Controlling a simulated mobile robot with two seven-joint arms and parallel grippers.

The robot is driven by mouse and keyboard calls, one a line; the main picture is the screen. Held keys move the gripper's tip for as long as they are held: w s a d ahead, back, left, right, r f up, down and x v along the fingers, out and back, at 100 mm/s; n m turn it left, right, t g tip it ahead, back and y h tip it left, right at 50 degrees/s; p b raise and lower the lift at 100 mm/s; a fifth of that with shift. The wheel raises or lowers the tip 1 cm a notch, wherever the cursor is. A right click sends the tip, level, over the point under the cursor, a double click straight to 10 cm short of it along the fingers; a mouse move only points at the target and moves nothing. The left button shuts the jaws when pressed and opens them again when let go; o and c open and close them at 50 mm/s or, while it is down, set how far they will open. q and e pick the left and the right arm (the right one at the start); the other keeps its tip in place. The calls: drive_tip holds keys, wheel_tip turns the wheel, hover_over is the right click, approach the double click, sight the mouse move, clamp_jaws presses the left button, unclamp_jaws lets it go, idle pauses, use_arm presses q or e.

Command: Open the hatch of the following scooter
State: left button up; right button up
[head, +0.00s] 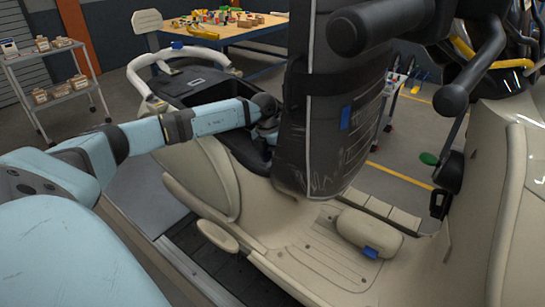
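A beige scooter (210,170) stands in front of me. Its dark seat hatch (325,130), with a strap, a blue tag and scuffs near its lower end, stands upright between the rear body and the handlebars. Behind it the black under-seat compartment (195,85) lies uncovered. My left arm comes in from the left, and my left gripper (266,136) is at the raised hatch's rear side, over the compartment's front end. The hatch partly hides it, and I cannot tell whether its fingers are open or whether they touch the hatch. My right gripper is not in view.
Handlebar grips (452,98) stick out at the upper right, close to the hatch. The footboard (320,250) is below. A workbench (230,30) with small parts and a shelf cart (55,75) with boxes stand behind. Open floor lies beyond the scooter.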

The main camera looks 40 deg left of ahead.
use_arm(q)
clamp_jaws()
drive_tip(key=shift+a+r, duration=0.1)
drive_tip(key=shift+r, duration=0.05)
